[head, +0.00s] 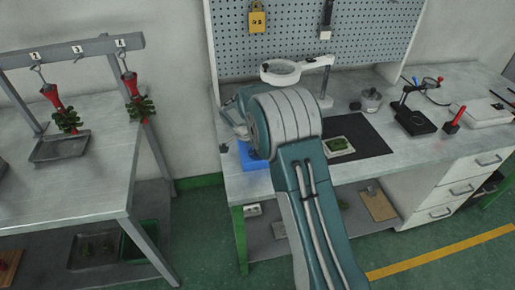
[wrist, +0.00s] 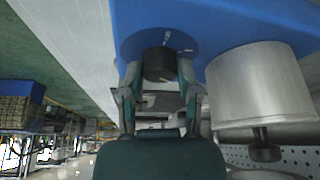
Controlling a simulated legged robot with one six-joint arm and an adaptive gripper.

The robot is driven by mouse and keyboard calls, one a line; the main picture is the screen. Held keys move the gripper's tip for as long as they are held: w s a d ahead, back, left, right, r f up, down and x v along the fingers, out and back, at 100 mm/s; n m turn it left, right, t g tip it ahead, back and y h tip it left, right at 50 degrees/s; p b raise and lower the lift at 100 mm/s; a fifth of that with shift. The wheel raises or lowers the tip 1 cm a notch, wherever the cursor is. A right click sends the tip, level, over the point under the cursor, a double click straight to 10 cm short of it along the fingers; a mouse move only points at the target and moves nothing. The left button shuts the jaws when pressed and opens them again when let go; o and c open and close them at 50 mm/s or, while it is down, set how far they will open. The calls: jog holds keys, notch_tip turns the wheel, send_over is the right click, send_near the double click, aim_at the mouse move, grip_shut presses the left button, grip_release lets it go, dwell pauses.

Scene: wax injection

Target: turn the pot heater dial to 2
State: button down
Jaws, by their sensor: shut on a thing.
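The blue pot heater (head: 252,157) sits at the left end of the workbench, mostly hidden behind my arm in the head view. In the wrist view its blue body (wrist: 225,20) fills the top. The black dial (wrist: 158,62) stands out from the heater's face, with small white marks beside it that I cannot read. My gripper (wrist: 159,78) has one finger on each side of the dial and is shut on it. A silver metal pot (wrist: 258,85) with a dark knob or spout stands next to the dial. In the head view my fingers are hidden.
A ring magnifier lamp (head: 281,71) stands behind my arm. A dark mat (head: 365,136) with a small tray (head: 338,146) lies to the right. A side table (head: 80,185) with a hanging rack (head: 75,52) stands at left, with a gap of floor between.

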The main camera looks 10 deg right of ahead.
jog(key=shift+w+a, duration=0.1)
jog(key=shift+c, duration=1.5)
grip_release()
jog(key=v, duration=1.2)
jog(key=shift+a, duration=0.15)
jog(key=shift+f, duration=0.1)
